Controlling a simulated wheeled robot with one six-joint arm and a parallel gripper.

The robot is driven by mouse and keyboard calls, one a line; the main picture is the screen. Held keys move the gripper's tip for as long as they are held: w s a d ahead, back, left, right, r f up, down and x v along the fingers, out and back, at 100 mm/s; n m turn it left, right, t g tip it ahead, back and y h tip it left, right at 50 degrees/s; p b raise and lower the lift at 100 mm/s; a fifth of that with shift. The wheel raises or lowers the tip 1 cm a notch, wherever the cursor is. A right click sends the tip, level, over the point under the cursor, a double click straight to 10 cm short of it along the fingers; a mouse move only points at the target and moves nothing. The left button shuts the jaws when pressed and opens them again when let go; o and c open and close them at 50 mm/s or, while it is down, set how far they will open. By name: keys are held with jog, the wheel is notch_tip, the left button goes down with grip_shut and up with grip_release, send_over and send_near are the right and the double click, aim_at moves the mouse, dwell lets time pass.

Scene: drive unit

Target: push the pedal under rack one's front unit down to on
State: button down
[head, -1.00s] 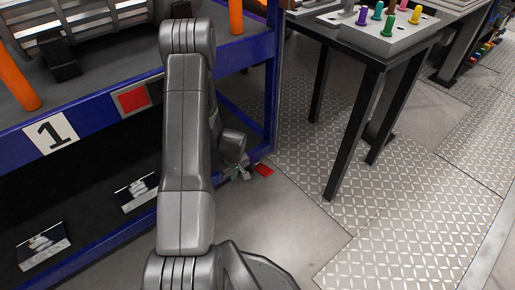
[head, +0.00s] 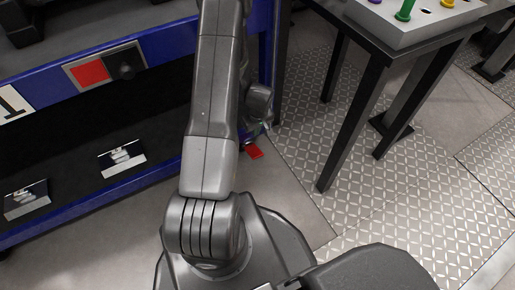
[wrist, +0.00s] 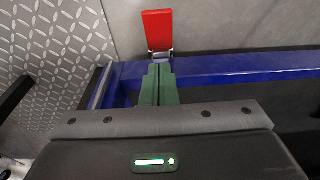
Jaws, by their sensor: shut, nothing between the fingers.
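The red pedal (head: 254,152) sits low by the floor at the right end of rack one's blue frame (head: 165,172). In the wrist view the pedal (wrist: 157,30) stands beyond the blue beam on a small metal hinge. My gripper's green fingers (wrist: 158,84) are together and empty, over the beam and in line with the pedal. Their tips show just short of the hinge; I cannot tell whether they touch it. In the head view my arm hides most of the gripper.
Rack one carries a panel with a red square and black knob (head: 107,68) and a "1" label (head: 12,104). A black-legged table (head: 352,120) stands to the right. Grey floor lies open before the pedal.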

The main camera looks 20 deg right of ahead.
jog(key=b, duration=0.4)
send_over(255, 153)
notch_tip(255, 153, down, 12)
jog(key=shift+f, duration=0.15)
jog(key=shift+s+f+b, duration=0.3)
jog(key=shift+f+b, duration=0.05)
jog(key=shift+f, duration=0.4)
